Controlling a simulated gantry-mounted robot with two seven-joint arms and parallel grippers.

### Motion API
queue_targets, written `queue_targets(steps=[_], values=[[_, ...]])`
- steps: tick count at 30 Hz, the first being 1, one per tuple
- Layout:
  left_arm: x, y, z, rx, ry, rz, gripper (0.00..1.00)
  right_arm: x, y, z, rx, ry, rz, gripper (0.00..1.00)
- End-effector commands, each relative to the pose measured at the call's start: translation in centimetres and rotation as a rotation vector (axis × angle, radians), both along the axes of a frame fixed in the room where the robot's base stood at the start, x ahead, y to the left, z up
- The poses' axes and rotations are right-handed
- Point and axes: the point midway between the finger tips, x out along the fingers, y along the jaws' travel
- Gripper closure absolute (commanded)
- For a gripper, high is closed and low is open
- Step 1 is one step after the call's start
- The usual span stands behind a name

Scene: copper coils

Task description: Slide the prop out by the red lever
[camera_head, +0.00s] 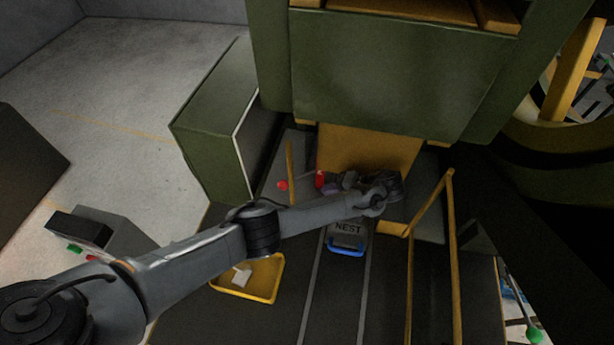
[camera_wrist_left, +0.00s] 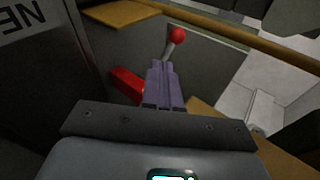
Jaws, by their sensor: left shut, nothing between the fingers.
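A lever with a round red knob (camera_wrist_left: 176,35) on a grey stalk stands beyond my fingertips in the left wrist view; its knob shows in the head view (camera_head: 282,185). A red block (camera_wrist_left: 126,84) lies just left of my fingers and also shows in the head view (camera_head: 320,179). I cannot tell which part is the prop. My left gripper (camera_head: 326,187), with purple fingers in the left wrist view (camera_wrist_left: 160,65), is shut and empty, pointing toward the knob. Whether the fingertips touch the stalk is unclear. My right gripper is out of view.
A big green press-like housing (camera_head: 400,80) overhangs the spot, with a tan panel (camera_head: 368,145) below. A grey piece marked NEST (camera_head: 347,227) with a blue handle sits in front. A yellow tray (camera_head: 270,290) stands left, yellow rails (camera_head: 455,250) right.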

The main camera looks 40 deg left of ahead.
Motion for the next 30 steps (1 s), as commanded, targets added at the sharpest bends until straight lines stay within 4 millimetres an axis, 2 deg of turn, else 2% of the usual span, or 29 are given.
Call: queue_targets(steps=[8,16,18,25,30], values=[[-0.6,2.0,-1.8,0.003,0.000,0.003,1.00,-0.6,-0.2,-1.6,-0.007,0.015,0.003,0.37],[-1.7,5.8,-4.9,0.003,0.000,0.002,1.00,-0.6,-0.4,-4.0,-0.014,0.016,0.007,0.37],[-2.0,6.7,-5.0,0.002,0.003,0.003,1.00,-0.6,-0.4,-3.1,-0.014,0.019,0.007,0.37],[-2.7,9.3,-7.1,0.002,0.002,0.002,1.00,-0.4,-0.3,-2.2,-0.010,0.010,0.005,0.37],[-3.1,10.6,-6.7,0.001,0.000,0.001,1.00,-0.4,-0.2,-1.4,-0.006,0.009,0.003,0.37]])
